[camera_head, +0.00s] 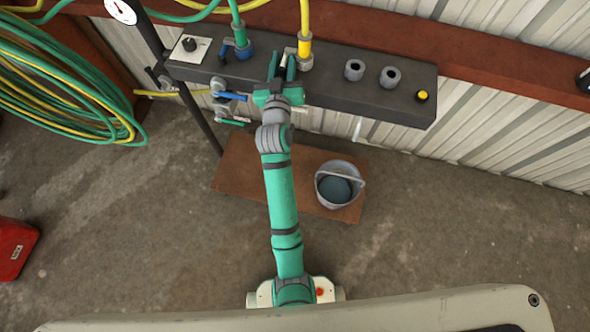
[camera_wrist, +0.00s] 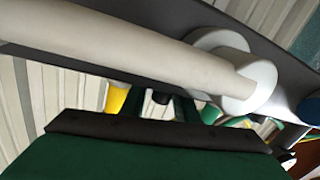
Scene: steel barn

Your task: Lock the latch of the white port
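My gripper (camera_head: 281,64) is over the dark bar (camera_head: 330,92), between the green hose and the yellow hose. Its two fingers stand apart; a small pale part shows between them, and I cannot tell whether they touch it. The yellow hose (camera_head: 304,20) ends in a pale grey-white collar (camera_head: 305,62) just right of the fingers. A latch on that collar cannot be made out clearly. In the wrist view, a thick white bar (camera_wrist: 120,45) with round white hubs (camera_wrist: 245,84) crosses close to the camera. My dark green gripper body fills the bottom there.
A green hose (camera_head: 239,25) sits in a blue collar (camera_head: 243,52). Two empty grey sockets (camera_head: 355,70) (camera_head: 390,77) and a yellow button (camera_head: 422,96) are at right. Blue (camera_head: 230,96) and green (camera_head: 234,122) levers project below left.

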